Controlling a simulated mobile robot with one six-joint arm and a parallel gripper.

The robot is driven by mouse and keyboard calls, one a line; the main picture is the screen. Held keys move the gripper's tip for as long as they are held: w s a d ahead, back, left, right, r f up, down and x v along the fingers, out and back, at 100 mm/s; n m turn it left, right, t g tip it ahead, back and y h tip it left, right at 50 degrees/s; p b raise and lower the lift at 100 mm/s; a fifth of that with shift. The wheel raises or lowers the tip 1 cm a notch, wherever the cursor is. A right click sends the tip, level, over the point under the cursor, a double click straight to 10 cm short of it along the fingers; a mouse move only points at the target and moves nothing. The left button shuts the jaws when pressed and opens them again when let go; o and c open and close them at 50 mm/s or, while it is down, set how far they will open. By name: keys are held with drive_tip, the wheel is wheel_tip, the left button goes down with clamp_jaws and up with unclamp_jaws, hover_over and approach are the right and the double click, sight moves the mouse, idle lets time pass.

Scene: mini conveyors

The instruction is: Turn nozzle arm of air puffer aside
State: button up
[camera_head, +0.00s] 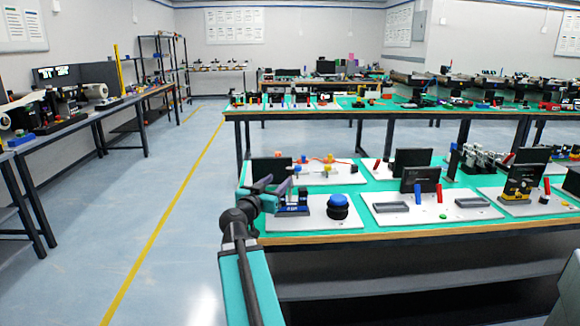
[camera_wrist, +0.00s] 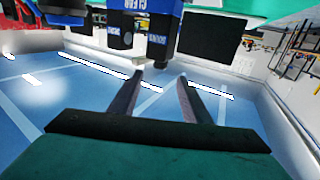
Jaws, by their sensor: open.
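My gripper (camera_head: 277,188) reaches over the front left corner of the green-topped table. In the wrist view my gripper (camera_wrist: 159,78) shows two dark fingers, apart and with nothing between them. A blue unit with black labelled blocks (camera_wrist: 158,36) stands just beyond the fingertips; a small pale piece (camera_wrist: 140,60) juts out below it, near the left fingertip. In the head view the blue unit (camera_head: 291,210) is partly behind my gripper, on a white board. I cannot tell for sure which part is the nozzle arm.
A blue-topped black knob (camera_head: 338,206) stands on the same board, right of the blue unit. A dark panel (camera_head: 271,170) stands behind my gripper. More boards with red and blue pegs (camera_head: 428,193) fill the table to the right.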

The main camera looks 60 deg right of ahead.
sight(288, 171)
drive_tip(key=shift+r+p, duration=0.15)
drive_tip(key=shift+p, duration=0.7)
drive_tip(key=d+p, duration=0.1)
drive_tip(key=d, duration=0.2)
drive_tip(key=w+d+p, duration=0.1)
drive_tip(key=d+p, duration=0.1)
drive_tip(key=d, duration=0.1)
drive_tip(key=d+p, duration=0.1)
drive_tip(key=d, duration=0.2)
drive_tip(key=shift+w, duration=0.2)
drive_tip(key=shift+w+d+p, duration=0.1)
drive_tip(key=shift+d+p, duration=0.65)
drive_tip(key=shift+d, duration=0.25)
drive_tip(key=shift+f, duration=0.2)
clamp_jaws()
